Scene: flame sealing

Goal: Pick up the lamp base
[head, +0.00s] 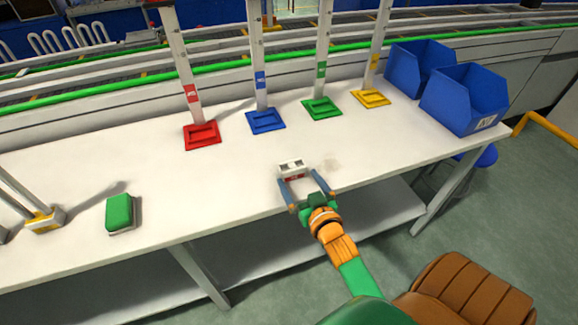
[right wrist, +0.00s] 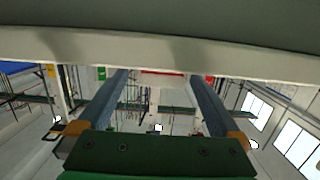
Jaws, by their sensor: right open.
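The small white block with a red patch (head: 291,167), which looks like the lamp base, stands on the white table near its front edge. My right gripper (head: 298,175) is open, its two blue-grey fingers reaching toward the block from the front. The fingertips are close to the block's sides; I cannot tell whether they touch it. The right wrist view appears upside down. It shows both fingers apart, with a small red and white strip (right wrist: 162,72) between them, probably part of the block. My left gripper is not in view.
Red (head: 202,135), blue (head: 265,121), green (head: 321,108) and yellow (head: 371,98) stands with upright posts line the table's back. Blue bins (head: 465,100) stand at right. A green-topped block (head: 119,212) and a yellow-marked piece with tubes (head: 44,221) are at left. The table between is clear.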

